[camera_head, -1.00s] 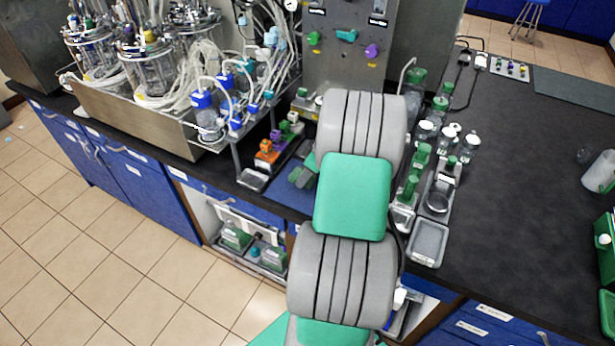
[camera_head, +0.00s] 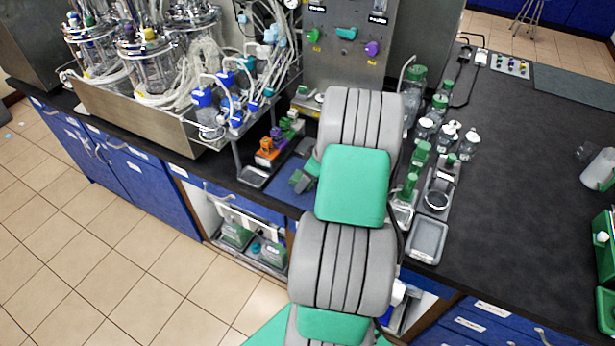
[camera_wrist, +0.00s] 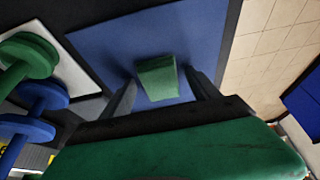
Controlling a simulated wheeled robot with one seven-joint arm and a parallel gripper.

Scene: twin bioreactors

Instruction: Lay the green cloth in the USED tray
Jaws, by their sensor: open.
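The green cloth (camera_wrist: 157,77) shows in the wrist view as a small folded block on a blue mat (camera_wrist: 100,45). My gripper (camera_wrist: 160,88) is open, with one dark finger on each side of the cloth. I cannot tell whether either finger touches it. In the head view my arm hides most of the mat (camera_head: 268,194), and the gripper (camera_head: 303,180) shows only partly beside the arm. No USED label can be read. A small grey tray (camera_head: 253,178) lies left of the mat, and a larger pale tray (camera_head: 427,241) lies right of my arm.
Orange and green items (camera_head: 268,150) stand behind the small tray. Green-capped bottles (camera_head: 418,158) stand close right of my arm. The bench (camera_head: 530,180) farther right is mostly clear.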

